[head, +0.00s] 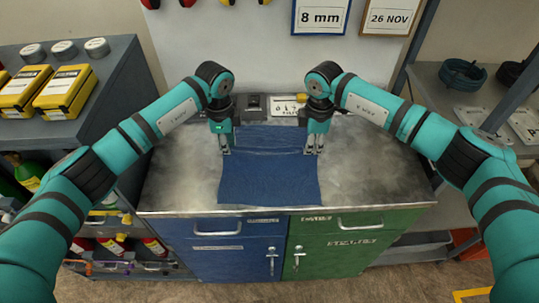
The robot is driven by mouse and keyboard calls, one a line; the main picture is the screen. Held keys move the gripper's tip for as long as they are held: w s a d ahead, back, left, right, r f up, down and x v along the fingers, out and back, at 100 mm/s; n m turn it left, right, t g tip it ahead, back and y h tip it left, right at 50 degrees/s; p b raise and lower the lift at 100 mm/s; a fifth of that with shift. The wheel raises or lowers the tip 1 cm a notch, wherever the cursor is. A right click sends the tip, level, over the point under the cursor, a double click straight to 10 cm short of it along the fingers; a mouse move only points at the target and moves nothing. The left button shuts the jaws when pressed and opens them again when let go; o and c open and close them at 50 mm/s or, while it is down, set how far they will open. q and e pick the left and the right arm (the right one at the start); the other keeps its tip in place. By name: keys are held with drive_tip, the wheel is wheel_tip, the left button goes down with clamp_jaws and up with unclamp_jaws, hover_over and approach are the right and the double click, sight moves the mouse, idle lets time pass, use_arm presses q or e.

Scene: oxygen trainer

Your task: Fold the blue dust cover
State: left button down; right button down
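The blue dust cover (268,180) lies on the metal worktop of the cabinet, its near edge close to the worktop's front edge. Its near part looks flat and wider. Its far part is narrower and shows creases across it between my grippers. My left gripper (226,149) points down at the cover's left side, by the crease line. My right gripper (314,149) points down at its right side, at about the same depth. The fingertips are too small to show whether they are open or shut on the cloth.
The worktop (180,175) is clear to the left and right of the cover. Small items and a white label plate (287,106) stand at its back edge. A shelf with yellow boxes (64,92) is at left; a rack with coiled hoses (463,73) is at right.

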use_arm(q)
drive_tip(key=shift+w, duration=0.1)
use_arm(e)
drive_tip(key=shift+w, duration=0.1)
use_arm(q)
drive_tip(key=shift+r, duration=0.1)
use_arm(e)
drive_tip(key=shift+r, duration=0.15)
